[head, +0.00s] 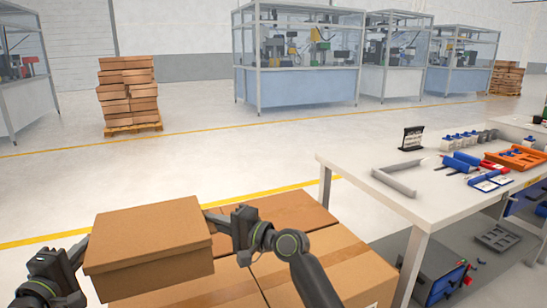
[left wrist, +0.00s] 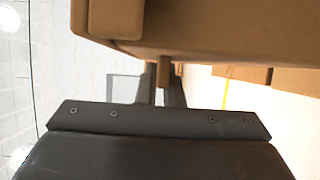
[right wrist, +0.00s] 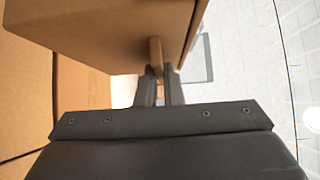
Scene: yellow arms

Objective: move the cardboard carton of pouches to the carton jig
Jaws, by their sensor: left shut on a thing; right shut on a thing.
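The cardboard carton (head: 150,235) is a closed brown box with a lid, at the lower left of the head view. Its pouches are hidden. My left gripper (head: 84,247) is shut on a small tab at its left side; the tab shows between the fingers (left wrist: 163,76) in the left wrist view. My right gripper (head: 212,222) is shut on a matching tab at its right side, seen in the right wrist view (right wrist: 156,62). The carton looks about level; its underside is hidden in the head view. A grey angled rail (head: 400,184) on the workbench may be the carton jig.
Other cartons (head: 325,262) stand beside and behind the held one. The white workbench (head: 385,208) is to the right, with blue parts (head: 460,162), an orange tray (head: 515,158) and a black sign (head: 412,138). Floor beyond is open.

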